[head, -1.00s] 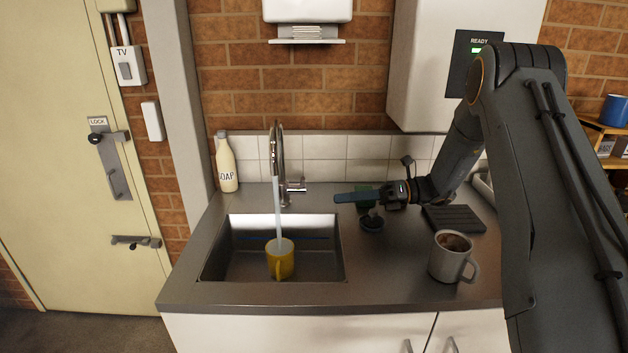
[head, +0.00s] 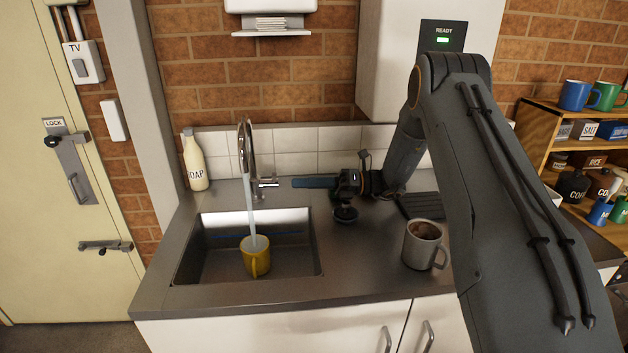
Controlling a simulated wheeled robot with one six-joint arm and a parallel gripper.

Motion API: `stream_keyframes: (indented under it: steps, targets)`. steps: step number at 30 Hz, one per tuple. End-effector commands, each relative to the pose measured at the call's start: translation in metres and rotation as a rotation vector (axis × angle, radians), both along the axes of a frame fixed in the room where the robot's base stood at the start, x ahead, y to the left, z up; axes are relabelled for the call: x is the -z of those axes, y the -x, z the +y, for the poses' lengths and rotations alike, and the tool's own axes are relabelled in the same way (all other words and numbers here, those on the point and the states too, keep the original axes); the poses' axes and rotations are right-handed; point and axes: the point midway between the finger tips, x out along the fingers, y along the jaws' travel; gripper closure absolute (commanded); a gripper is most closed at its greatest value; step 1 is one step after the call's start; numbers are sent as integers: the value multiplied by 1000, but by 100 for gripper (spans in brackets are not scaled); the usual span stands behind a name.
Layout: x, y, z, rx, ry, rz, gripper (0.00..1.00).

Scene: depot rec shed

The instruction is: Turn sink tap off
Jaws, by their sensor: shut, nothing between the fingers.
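The chrome sink tap (head: 246,150) stands behind the sink (head: 190,276), with a curved spout. Water (head: 252,215) runs from it into a yellow mug (head: 257,258) in the basin. The tap's side lever (head: 267,183) is on its right. My gripper (head: 300,183) is shut and empty, its blue fingers pointing left. The fingertips are to the right of the lever, with a small gap in the picture; I cannot tell the exact depth between them.
A grey mug (head: 423,246) with brown contents stands on the counter (head: 365,275) at right. A soap bottle (head: 195,162) stands at the back left. A dark round item (head: 345,215) sits below my gripper. Shelves (head: 549,122) with mugs and jars are at far right.

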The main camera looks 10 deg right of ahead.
Motion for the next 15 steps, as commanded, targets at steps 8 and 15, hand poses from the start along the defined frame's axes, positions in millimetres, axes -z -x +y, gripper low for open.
stream_keyframes:
  steps: [8, 15]
  targets:
    - [-3, -2, 39, -1, 0, 1, 100]
    - [-2, -3, 47, 1, 1, 0, 100]
